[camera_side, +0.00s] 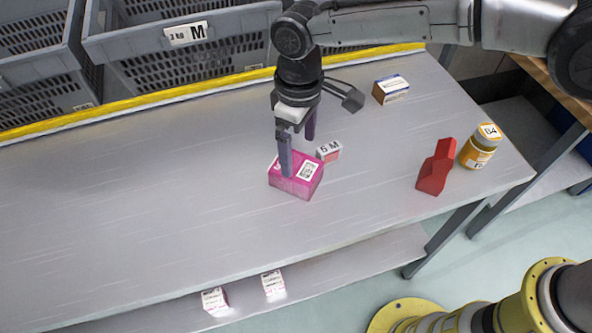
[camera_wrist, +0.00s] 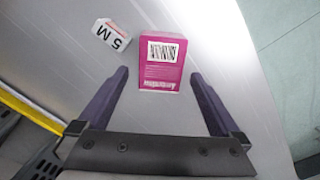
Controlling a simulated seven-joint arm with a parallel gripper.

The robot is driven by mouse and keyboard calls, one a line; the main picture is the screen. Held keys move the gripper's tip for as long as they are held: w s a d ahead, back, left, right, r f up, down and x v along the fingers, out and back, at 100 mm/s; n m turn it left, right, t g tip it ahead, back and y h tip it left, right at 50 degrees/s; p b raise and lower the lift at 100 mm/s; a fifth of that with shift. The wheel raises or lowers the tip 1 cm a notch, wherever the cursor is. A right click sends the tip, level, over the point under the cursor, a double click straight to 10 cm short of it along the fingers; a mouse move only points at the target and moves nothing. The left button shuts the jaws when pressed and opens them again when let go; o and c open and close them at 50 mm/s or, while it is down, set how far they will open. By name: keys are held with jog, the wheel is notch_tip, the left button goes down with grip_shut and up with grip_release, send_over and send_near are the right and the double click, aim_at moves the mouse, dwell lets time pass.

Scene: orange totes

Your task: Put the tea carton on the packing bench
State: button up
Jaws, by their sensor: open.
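A magenta carton (camera_side: 297,186) with a white barcode label lies on the grey metal bench (camera_side: 130,190); I take it for the tea carton, though its print is too small to read. It also shows in the wrist view (camera_wrist: 160,72), lying between and just beyond my fingertips. My gripper (camera_side: 298,157) is open, pointing down over the carton. In the side view one finger overlaps the carton and hides part of its top. In the wrist view, gaps show between the carton and both fingers (camera_wrist: 159,80). I cannot tell which surface is named the packing bench.
A small box marked "5 M" (camera_side: 328,151) lies close to the carton. A white-and-brown box (camera_side: 391,90), a red angular object (camera_side: 436,168) and a yellow jar (camera_side: 479,147) stand to the right. Grey crates (camera_side: 140,45) line the yellow back edge. The bench's left side is clear.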

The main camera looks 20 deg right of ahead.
aim_at(301, 167)
notch_tip(301, 167, down, 2)
jog(key=shift+s+d+f, duration=0.1)
jog(key=shift+s+f, duration=0.1)
jog(key=shift+f, duration=1.2)
jog(key=shift+s+d+f, duration=0.1)
jog(key=shift+s+f, duration=0.05)
jog(key=shift+f, duration=1.2)
jog(key=shift+r, duration=0.1)
jog(key=c, duration=1.5)
jog(key=shift+r, duration=0.8)
jog(key=s+d+r, duration=0.9)
jog(key=s+r, duration=0.1)
jog(key=r, duration=0.1)
jog(key=w+d+f+m, duration=0.3)
jog(key=w+d, duration=0.1)
jog(key=d, duration=0.5)
jog(key=w+d+f+m, duration=0.3)
jog(key=w+d+f, duration=0.1)
jog(key=d, duration=0.5)
jog(key=w+d+f+m, duration=0.3)
jog(key=w+d, duration=0.3)
jog(key=d, duration=0.3)
jog(key=shift+w+d+f, duration=0.1)
jog(key=shift+d+f, duration=0.05)
jog(key=shift+f, duration=0.25)
